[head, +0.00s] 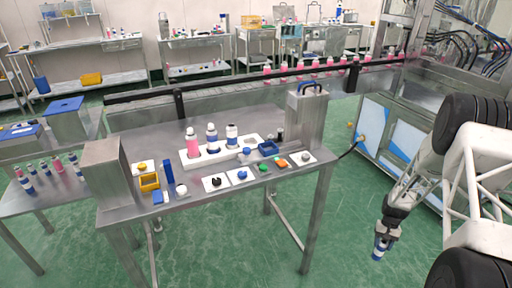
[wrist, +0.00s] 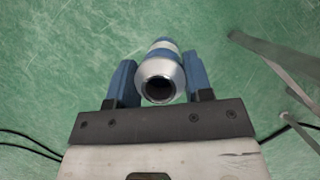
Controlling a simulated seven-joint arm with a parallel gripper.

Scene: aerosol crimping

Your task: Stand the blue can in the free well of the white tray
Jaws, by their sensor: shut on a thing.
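My gripper (head: 383,236) is at the right of the head view, out over the green floor and away from the table. It is shut on the blue can (head: 378,248), which has blue and white bands and hangs below the fingers. In the wrist view, the can (wrist: 160,77) sits between the two blue fingers of my gripper (wrist: 160,80), with its round open silver end facing the camera. The white tray (head: 206,160) lies on the steel table. A pink bottle and two blue-and-white cans stand in it, and a free well (head: 247,154) shows at its right end.
Steel blocks stand at the table's left (head: 107,172) and right (head: 306,118) ends. Small parts on pads (head: 216,183) lie along the front edge. A conveyor rail (head: 220,82) with pink bottles runs behind the table. Open floor lies between my gripper and the table.

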